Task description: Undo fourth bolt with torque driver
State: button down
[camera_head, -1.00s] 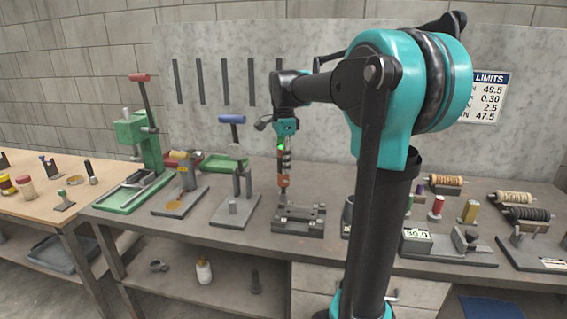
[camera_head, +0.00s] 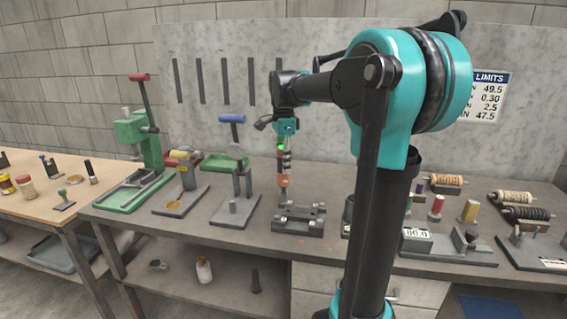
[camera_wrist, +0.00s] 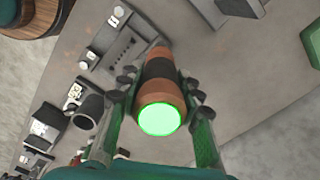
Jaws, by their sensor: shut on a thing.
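My gripper (camera_head: 284,151) is shut on the torque driver (camera_head: 284,182), an upright orange and black tool, above the rear left of a dark grey bolt fixture (camera_head: 299,229). In the wrist view, the fingers of my gripper (camera_wrist: 160,97) hold the driver (camera_wrist: 158,69) from both sides, and its round top end glows green. The fixture (camera_wrist: 126,50) shows partly beyond it, with pale square blocks and a row of dark holes. The driver's tip and the bolt below it are hidden or too small to make out. I cannot tell whether they touch.
A press with a blue handle (camera_head: 232,119) stands close left of the fixture, and a green press (camera_head: 152,150) farther left. A dark cup (camera_head: 348,209) and a digital readout (camera_head: 415,233) are on the right. The bench front before the fixture is clear.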

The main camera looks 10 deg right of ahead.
jog(key=shift+f, duration=0.45)
dwell(0.4)
jog(key=shift+r, duration=0.35)
dwell(1.0)
jog(key=shift+r, duration=3)
